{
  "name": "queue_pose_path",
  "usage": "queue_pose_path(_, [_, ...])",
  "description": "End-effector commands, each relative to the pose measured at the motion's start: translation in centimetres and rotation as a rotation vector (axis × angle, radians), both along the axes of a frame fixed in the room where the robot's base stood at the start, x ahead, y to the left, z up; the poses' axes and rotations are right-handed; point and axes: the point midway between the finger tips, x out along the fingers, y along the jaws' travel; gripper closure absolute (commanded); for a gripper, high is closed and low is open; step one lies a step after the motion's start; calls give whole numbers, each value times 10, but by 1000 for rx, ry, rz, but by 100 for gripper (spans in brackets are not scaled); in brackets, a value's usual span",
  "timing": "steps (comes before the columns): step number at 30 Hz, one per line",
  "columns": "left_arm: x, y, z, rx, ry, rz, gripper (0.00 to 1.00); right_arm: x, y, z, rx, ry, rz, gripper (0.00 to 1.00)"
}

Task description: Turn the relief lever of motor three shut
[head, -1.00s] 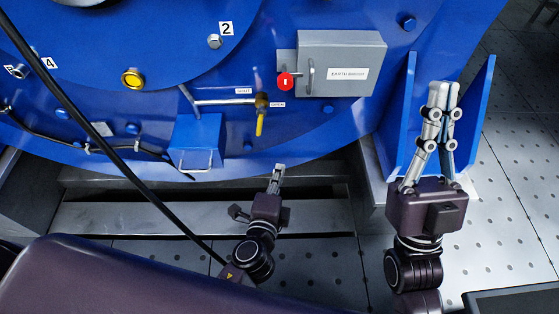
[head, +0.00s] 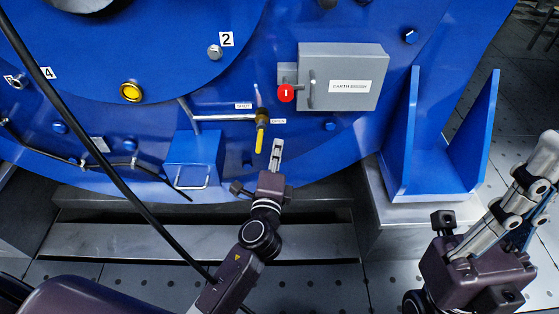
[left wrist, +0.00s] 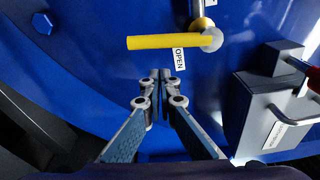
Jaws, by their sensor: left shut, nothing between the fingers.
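The yellow relief lever (head: 260,141) hangs straight down from its brass valve (head: 262,117) on the blue motor housing. A SHUT label (head: 243,106) is at its upper left and an OPEN label (head: 278,121) at its right. In the left wrist view the lever (left wrist: 155,42) lies level above my fingertips, with the OPEN label (left wrist: 179,59) below it.
A grey earth box (head: 345,98) with a red knob (head: 286,93) and handle stands right of the valve. A blue box (head: 193,155) with a wire handle is at the left. A blue bracket (head: 428,181) stands farther right. A black cable crosses the left side.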

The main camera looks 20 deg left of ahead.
Motion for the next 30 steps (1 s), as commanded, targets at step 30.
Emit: queue_pose_path(30, [-13,28,4,57,19,-1,100,-1,-1,4,3,16,1,100])
